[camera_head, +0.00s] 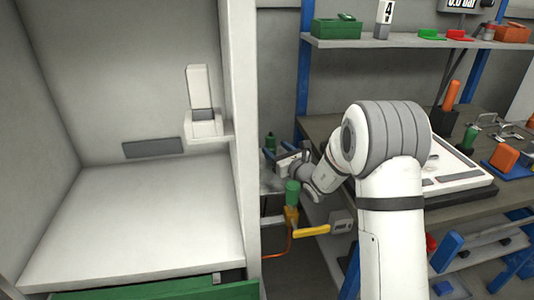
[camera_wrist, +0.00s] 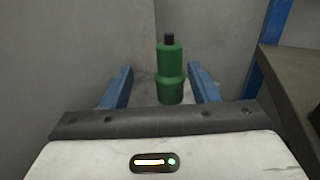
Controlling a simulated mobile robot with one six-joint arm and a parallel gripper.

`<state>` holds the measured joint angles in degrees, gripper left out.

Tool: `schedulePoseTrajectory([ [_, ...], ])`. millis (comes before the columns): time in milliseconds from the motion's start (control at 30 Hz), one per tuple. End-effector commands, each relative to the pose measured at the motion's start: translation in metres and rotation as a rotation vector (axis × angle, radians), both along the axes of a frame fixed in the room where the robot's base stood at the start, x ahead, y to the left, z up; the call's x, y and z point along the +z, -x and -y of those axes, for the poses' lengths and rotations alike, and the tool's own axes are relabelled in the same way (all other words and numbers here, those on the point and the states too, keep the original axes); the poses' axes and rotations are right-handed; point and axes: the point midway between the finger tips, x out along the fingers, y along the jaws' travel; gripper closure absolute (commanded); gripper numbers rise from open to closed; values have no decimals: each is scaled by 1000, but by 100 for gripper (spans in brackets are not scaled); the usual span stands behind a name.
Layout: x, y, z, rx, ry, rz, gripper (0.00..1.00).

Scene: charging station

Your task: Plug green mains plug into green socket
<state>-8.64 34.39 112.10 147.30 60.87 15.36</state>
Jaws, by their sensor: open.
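A green stepped cylinder with a dark tip (camera_wrist: 171,75) stands upright between the finger directions of my gripper (camera_wrist: 160,70) in the wrist view. Gaps show on both sides, so neither finger visibly touches it. It looks like the green plug, but I cannot be sure. In the head view, a small green piece (camera_head: 270,142) shows beyond my open, empty gripper (camera_head: 284,150). I cannot tell for certain which green part is the socket.
A pale wall edge (camera_head: 240,150) stands close to the left of my gripper. A workbench (camera_head: 318,128) with tools and a white panel lies to the right. A shelf (camera_head: 400,43) with green and red items is above it. A yellow-handled item (camera_head: 310,231) is lower down.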

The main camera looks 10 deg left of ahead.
Motion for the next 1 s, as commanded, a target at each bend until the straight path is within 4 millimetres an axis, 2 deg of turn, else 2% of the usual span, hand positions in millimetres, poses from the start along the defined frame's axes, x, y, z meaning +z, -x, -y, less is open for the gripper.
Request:
schedulePoseTrajectory([
  [133,-8,-12,-1,-34,-30,-21,45],
  [600,-7,-66,-27,-41,-29,-20,45],
  [733,-7,-74,-31,-42,-29,-20,45],
  [967,-7,-75,-31,-44,-29,-20,45],
  [1000,-7,-75,-31,-44,-29,-20,48],
])
